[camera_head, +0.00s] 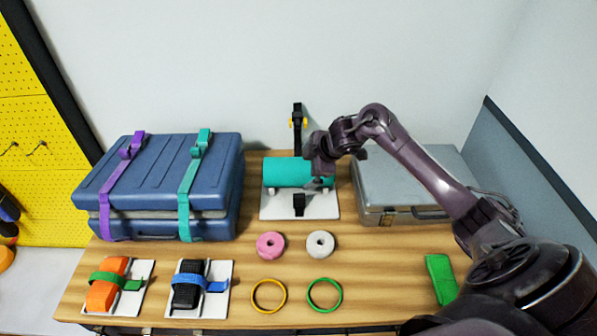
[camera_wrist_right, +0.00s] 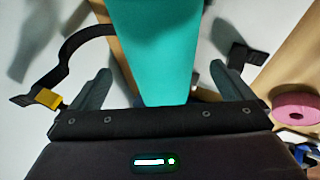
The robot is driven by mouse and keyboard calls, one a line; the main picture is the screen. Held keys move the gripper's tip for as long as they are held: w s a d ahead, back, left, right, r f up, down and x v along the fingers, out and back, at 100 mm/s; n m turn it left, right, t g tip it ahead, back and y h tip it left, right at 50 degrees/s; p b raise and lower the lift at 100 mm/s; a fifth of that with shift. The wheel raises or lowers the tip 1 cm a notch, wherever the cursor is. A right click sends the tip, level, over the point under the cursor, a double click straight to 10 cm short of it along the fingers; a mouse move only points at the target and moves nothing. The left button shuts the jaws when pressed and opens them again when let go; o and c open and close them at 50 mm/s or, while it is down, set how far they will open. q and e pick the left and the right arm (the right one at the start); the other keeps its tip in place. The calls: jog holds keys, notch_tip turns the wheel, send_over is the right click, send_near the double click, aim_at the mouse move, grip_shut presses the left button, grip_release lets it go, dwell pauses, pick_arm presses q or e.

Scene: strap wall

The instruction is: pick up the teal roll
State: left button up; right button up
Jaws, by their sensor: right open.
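The teal roll (camera_head: 285,172) lies on its side on a white plate (camera_head: 320,208) at the back middle of the table. My right gripper (camera_head: 318,182) is at the right end of the roll and hides part of that end. In the right wrist view, the teal roll (camera_wrist_right: 155,45) runs between the two spread fingers of my right gripper (camera_wrist_right: 160,88). Gaps show between the roll and both fingers, so the jaws are open. My left gripper is not in view.
A black strap (camera_head: 297,128) stands up behind the roll, with its short end (camera_head: 299,205) in front. A blue case (camera_head: 160,175) is left, a grey case (camera_head: 400,188) right, close to my arm. Pink (camera_head: 270,245) and white (camera_head: 320,244) rings lie in front.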

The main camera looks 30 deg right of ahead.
jog(key=p+x, duration=0.1)
jog(key=x, duration=0.4)
jog(key=shift+d+f, duration=0.15)
jog(key=shift+d, duration=0.05)
jog(key=shift+s, duration=0.15)
jog(key=shift+c, duration=0.8)
jog(key=c, duration=0.7)
jog(key=shift+c, duration=0.7)
